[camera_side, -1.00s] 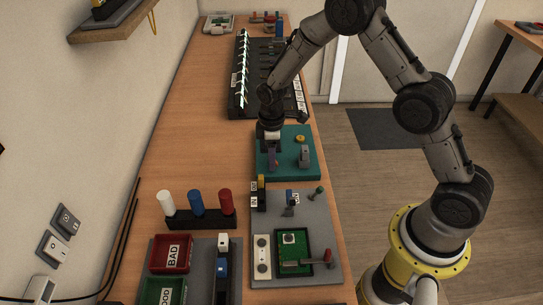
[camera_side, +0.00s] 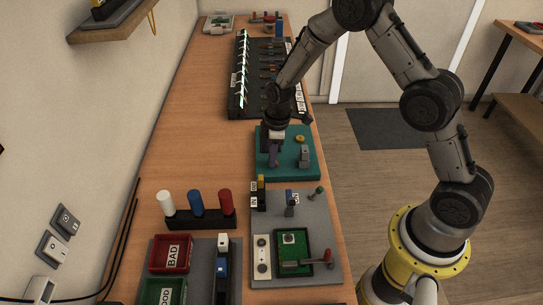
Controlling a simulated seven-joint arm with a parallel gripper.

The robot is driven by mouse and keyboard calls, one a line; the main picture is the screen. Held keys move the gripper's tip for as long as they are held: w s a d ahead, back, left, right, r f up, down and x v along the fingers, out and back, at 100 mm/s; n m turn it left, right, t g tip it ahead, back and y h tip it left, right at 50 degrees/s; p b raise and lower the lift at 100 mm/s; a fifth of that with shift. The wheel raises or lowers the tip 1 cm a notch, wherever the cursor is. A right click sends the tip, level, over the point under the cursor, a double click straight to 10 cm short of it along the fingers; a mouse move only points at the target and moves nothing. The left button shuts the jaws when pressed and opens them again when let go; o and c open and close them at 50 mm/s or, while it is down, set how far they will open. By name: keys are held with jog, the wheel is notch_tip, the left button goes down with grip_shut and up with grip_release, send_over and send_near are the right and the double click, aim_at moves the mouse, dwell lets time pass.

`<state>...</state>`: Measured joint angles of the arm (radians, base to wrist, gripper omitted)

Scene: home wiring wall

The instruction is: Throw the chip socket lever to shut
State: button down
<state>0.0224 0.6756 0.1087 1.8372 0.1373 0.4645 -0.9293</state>
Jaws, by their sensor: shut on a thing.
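My gripper (camera_side: 275,147) is over the left part of the teal board (camera_side: 296,174), pointing down. It is shut on a small purple-grey piece (camera_side: 273,158), which stands at the board. The fingers and wrist hide much of it, so I cannot tell for sure that it is the chip socket lever. A grey upright part (camera_side: 304,155) and a yellow round part (camera_side: 300,139) are on the same board, to the right of my gripper and apart from it.
Nearer the camera, a grey fixture plate (camera_side: 328,212) carries a green circuit board (camera_side: 293,252) and a red-handled lever (camera_side: 327,258). A red BAD bin (camera_side: 171,252) and white, blue and red cylinders (camera_side: 196,205) stand left. A black rack (camera_side: 243,100) lies behind. Bare tabletop is left of the teal board.

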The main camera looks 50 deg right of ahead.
jog(key=shift+s+d+r+t+y, duration=0.1)
jog(key=shift+s+d+t+y, duration=0.2)
jog(key=shift+t+y, duration=0.4)
jog(key=shift+s+d+r+t+y, duration=0.1)
jog(key=shift+s+d+t+y, duration=0.2)
jog(key=shift+t+y, duration=0.4)
jog(key=shift+s+d+f+t+y, duration=0.1)
jog(key=shift+s+d+t+y, duration=0.1)
jog(key=shift+t+y, duration=0.4)
jog(key=shift+s+d+f+t+y, duration=0.1)
jog(key=shift+s+d+t+y, duration=0.1)
jog(key=shift+t+y, duration=0.4)
jog(key=c, duration=0.8)
grip_release()
jog(key=v, duration=1.4)
jog(key=shift+s+f, duration=0.15)
jog(key=shift+f, duration=0.1)
jog(key=shift+d, duration=0.1)
